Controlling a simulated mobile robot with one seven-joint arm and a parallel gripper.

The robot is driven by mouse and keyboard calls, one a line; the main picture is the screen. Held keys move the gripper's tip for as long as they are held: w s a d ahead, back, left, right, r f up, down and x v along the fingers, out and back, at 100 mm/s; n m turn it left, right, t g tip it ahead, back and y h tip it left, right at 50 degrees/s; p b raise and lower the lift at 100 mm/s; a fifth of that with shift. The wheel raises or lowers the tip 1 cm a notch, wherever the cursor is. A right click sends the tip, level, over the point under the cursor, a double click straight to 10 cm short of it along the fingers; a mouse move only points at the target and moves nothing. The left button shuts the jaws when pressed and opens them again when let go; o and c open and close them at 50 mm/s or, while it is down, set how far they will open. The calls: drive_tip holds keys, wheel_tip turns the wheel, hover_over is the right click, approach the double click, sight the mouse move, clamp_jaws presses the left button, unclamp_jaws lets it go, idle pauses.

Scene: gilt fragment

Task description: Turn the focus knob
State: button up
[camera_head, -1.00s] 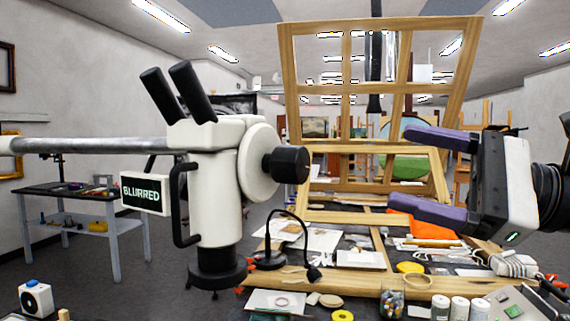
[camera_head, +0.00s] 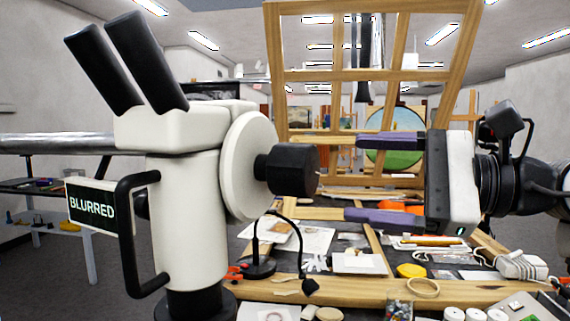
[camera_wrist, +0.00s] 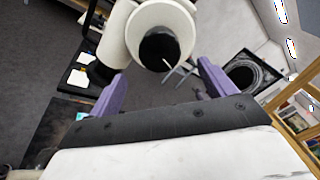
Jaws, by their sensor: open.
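The white microscope (camera_head: 187,190) with black eyepieces stands at the left in the head view. Its black focus knob (camera_head: 292,169) sticks out to the right from a white disc (camera_head: 247,165). A small sign (camera_head: 92,206) on it reads "BLURRED". My gripper (camera_head: 352,178) is open and empty, with purple fingers pointing left at the knob. The fingertips look apart from the knob, to its right. In the wrist view the knob (camera_wrist: 160,50) shows ahead, between and beyond the two fingers, with a pale mark on its face.
A worktable carries a wooden easel frame (camera_head: 370,76), a black desk lamp (camera_head: 262,245), yellow tape (camera_head: 411,270), a jar (camera_head: 399,305) and white containers. A side table (camera_head: 60,190) stands at the far left. Free air lies between my fingers and the knob.

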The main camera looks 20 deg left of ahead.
sight(314, 170)
drive_tip(key=a+p, duration=0.3)
drive_tip(key=a, duration=0.7)
drive_tip(key=shift+s+r, duration=0.1)
drive_tip(key=shift+a, duration=0.65)
drive_tip(key=shift+c, duration=0.4)
drive_tip(key=c, duration=0.9)
drive_tip(key=shift+f+m, duration=0.2)
drive_tip(key=shift+m, duration=0.2)
drive_tip(key=shift+m+b, duration=0.6)
drive_tip(key=shift+b, duration=0.1)
drive_tip(key=shift+m+b, duration=0.95)
drive_tip(key=shift+m, duration=0.85)
drive_tip(key=shift+r, duration=0.1)
